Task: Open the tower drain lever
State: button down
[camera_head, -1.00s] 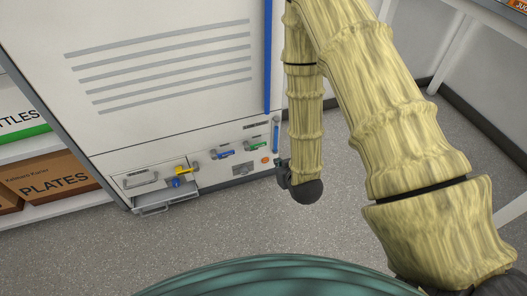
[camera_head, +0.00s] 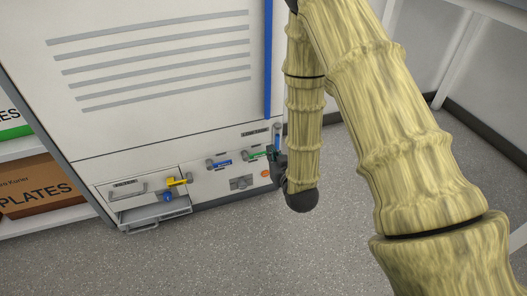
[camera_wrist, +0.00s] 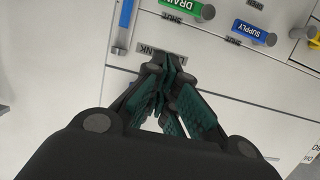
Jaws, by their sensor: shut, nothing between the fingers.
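The green lever marked DRAIN (camera_wrist: 185,5) is at the top edge of the wrist view, partly cut off. In the head view the green lever (camera_head: 257,154) is low on the white cabinet, just left of my gripper (camera_head: 278,166), which is largely hidden by my arm. In the wrist view my gripper (camera_wrist: 168,72) is shut and empty, its fingertips together over a grey label ending in "NK", partly covered. The tips appear apart from the green lever; contact with the panel cannot be told.
A blue SUPPLY lever (camera_wrist: 252,31) is beside the green one. A yellow lever (camera_head: 177,181) is farther left, over an open drawer (camera_head: 155,212). An orange button (camera_head: 265,174) and a vertical blue piece (camera_head: 277,136) are near my gripper. The grey floor (camera_head: 230,255) in front is clear.

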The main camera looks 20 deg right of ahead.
jog(key=shift+w, duration=0.1)
jog(key=b+x, duration=0.2)
jog(key=x, duration=0.3)
jog(key=b+x, duration=0.2)
jog(key=x, duration=0.3)
jog(key=shift+f+b, duration=0.2)
jog(key=shift+b, duration=0.1)
notch_tip(320, 180, down, 2)
jog(key=shift+f+b, duration=0.1)
jog(key=shift+b, duration=0.55)
jog(key=shift+f+b, duration=0.45)
jog(key=shift+f, duration=0.3)
jog(key=shift+d, duration=0.15)
jog(key=shift+f+m+p, duration=0.15)
jog(key=shift+m+p, duration=0.15)
jog(key=shift+p, duration=0.1)
